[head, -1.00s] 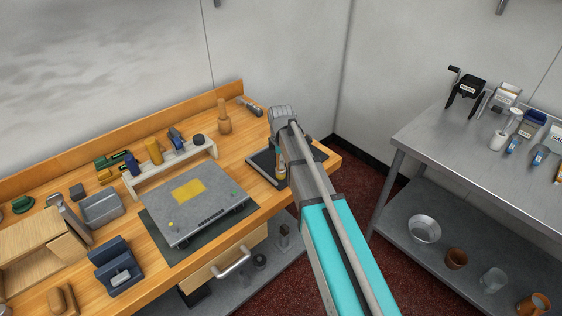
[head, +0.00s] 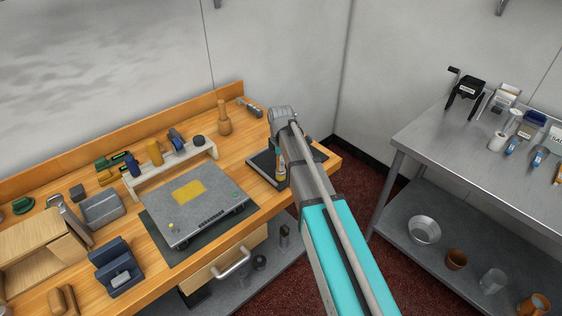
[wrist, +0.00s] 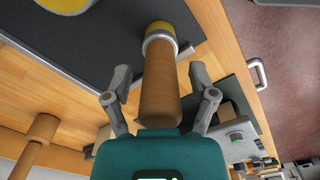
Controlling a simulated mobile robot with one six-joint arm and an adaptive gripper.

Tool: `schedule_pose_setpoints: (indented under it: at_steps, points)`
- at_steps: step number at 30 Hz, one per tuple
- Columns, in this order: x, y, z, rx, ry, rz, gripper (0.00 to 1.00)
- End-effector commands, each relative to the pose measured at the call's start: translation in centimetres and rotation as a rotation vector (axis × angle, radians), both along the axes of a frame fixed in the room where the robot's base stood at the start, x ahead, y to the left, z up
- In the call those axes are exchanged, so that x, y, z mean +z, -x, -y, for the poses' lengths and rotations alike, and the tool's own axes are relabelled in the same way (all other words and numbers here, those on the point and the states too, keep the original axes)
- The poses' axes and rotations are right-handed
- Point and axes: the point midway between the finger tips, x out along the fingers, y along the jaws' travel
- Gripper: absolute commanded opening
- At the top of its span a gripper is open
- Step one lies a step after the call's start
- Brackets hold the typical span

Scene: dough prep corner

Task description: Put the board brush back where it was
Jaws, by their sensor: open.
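The board brush (wrist: 161,88), with a wooden handle, a metal collar and a yellow end, is between the fingers of my gripper (wrist: 160,82) in the wrist view. The fingers are open, one on each side of the handle, with gaps showing. The yellow end points away from my palm, over or on a dark slab (wrist: 115,45); I cannot tell if it touches. In the head view the brush (head: 281,174) looks roughly upright at the front of the dark slab (head: 262,168), below my wrist. My arm hides part of the slab and most of the gripper.
A grey scale-like device (head: 200,212) on a dark mat stands left of the slab. A wooden pestle-like tool (head: 224,120) stands behind, near a grey-handled tool (head: 249,107). The bench's right edge is close to the slab. A steel table (head: 440,140) stands apart at right.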

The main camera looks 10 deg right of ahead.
Motion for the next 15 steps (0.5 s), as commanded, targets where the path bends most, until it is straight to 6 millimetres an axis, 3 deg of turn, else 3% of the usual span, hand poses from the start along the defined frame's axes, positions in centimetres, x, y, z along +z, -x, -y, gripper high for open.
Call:
schedule_pose_setpoints:
  at_steps: [15]
  points:
    - [4.3, 0.0, 0.0, 0.000, 0.000, 0.000, 0.74]
